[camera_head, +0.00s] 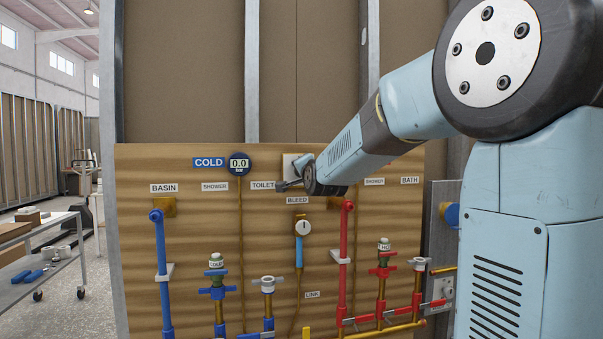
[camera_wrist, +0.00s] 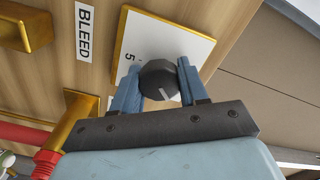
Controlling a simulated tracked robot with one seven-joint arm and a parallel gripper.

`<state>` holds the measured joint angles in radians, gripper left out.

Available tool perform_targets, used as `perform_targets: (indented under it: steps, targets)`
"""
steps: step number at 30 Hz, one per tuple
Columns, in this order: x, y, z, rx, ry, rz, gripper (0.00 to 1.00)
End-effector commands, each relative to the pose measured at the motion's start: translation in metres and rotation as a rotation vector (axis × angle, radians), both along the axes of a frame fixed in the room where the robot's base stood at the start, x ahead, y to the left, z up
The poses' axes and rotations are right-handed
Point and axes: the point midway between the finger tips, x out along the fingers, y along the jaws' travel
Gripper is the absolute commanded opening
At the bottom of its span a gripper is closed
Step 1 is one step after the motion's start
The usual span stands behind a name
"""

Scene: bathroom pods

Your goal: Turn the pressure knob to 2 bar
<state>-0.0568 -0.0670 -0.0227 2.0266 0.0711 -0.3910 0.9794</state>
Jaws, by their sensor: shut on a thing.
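The pressure knob (camera_wrist: 158,77) is dark and round with a white pointer line on its face. It sits on a white dial plate (camera_wrist: 183,42) with a yellow edge, where a "5" shows; other marks are hidden. In the head view the plate (camera_head: 290,160) shows behind my arm, and the knob cannot be made out there. My gripper (camera_wrist: 161,88) is shut on the knob, with one blue finger on each side. It also shows at the board in the head view (camera_head: 288,185). A round digital display (camera_head: 239,164) beside the COLD label reads 0.0 bar.
The wooden board carries blue pipes (camera_head: 163,260) on the left, red pipes (camera_head: 343,250) on the right, and a small gauge (camera_head: 303,227) under the BLEED label. In the wrist view, a brass fitting (camera_wrist: 75,118) and red pipe lie close left of my gripper.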

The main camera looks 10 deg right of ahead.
Motion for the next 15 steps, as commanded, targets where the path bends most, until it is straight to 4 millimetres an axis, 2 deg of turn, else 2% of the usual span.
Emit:
perform_targets:
  steps: [9, 10, 15]
  targets:
    - [0.0000, -0.0038, -0.0020, 0.002, 0.004, -0.006, 0.13]
    - [0.0000, -0.0038, -0.0020, 0.002, 0.005, -0.006, 0.44]
    - [0.0000, -0.0028, -0.0018, 0.001, 0.003, -0.004, 0.60]
